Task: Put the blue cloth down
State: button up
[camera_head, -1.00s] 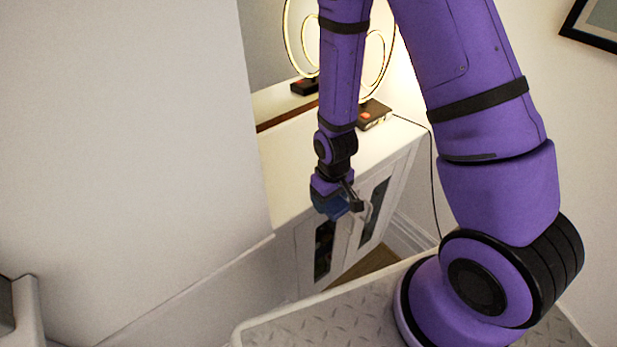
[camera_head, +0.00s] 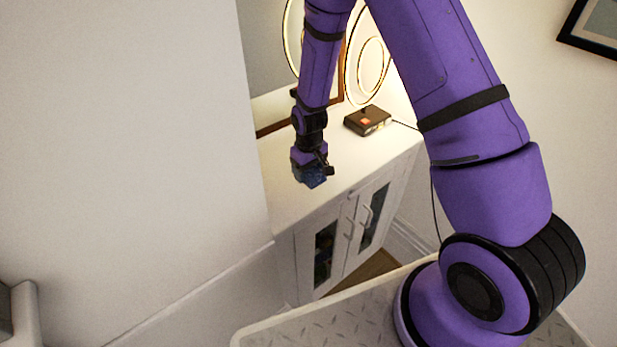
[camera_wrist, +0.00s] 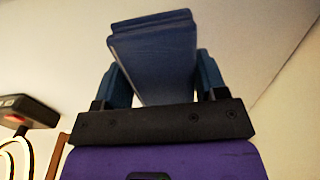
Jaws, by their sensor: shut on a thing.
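The blue cloth (camera_wrist: 155,60) looks like a folded, flat-sided blue block in the wrist view, held between the two fingers of my gripper (camera_wrist: 160,80). In the head view my gripper (camera_head: 312,172) is over the white cabinet top, near its front edge, and the cloth (camera_head: 313,179) shows as a small dark blue patch at its tip. I cannot tell whether the cloth touches the cabinet top. The gripper is shut on the cloth.
The white cabinet (camera_head: 290,205) has glass-paned doors with handles below its top. A ring lamp with a dark base (camera_head: 368,121) stands at the back right of the top, before a mirror. A wall (camera_head: 130,130) closes the left side. The top right of my gripper is clear.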

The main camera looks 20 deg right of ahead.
aim_at(308, 177)
jog(key=shift+w+f, duration=0.1)
jog(key=shift+w, duration=0.3)
jog(key=shift+f, duration=1.7)
jog(key=shift+s+f, duration=0.1)
jog(key=o, duration=0.9)
jog(key=shift+c, duration=0.2)
